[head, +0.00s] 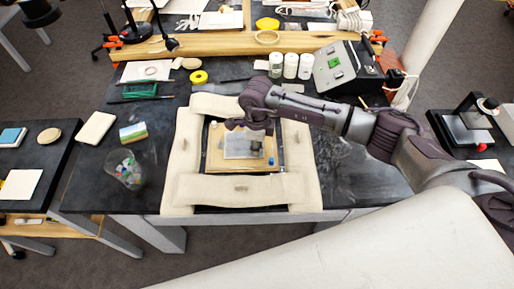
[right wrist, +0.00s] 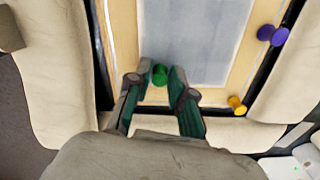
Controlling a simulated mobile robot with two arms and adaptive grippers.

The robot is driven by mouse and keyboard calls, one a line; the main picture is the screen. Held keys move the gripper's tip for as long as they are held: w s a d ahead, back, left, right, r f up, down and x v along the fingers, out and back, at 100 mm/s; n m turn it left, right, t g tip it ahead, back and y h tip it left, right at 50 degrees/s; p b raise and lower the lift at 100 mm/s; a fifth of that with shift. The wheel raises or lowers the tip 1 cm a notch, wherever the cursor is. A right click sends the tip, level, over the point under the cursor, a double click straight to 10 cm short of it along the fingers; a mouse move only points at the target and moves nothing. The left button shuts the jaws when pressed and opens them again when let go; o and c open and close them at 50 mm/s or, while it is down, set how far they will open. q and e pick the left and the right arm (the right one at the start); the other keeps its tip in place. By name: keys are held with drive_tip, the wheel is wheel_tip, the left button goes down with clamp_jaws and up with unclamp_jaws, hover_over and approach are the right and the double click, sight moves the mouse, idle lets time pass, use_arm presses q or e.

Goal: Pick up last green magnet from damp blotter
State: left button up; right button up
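The blotter (head: 243,147) is a grey-white sheet on a light wooden board in the middle of the dark table. It also shows in the right wrist view (right wrist: 208,35). A green round magnet (right wrist: 160,74) sits at the sheet's lower left corner in that view. My right gripper (right wrist: 157,77) is open, its two dark green fingers on either side of the magnet with small gaps visible. Whether a finger touches it I cannot tell. In the head view my right gripper (head: 248,124) hangs over the board and hides part of it. My left gripper is not in view.
Cream padded bolsters (head: 183,160) surround the board. An orange magnet (right wrist: 236,103) and purple magnets (right wrist: 272,35) lie near the sheet's right side. A clear jar (head: 124,168) with coloured pieces stands at left. White bottles (head: 291,66) and a grey device (head: 345,68) stand behind.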

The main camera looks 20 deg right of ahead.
drive_tip(key=shift+c, duration=0.9)
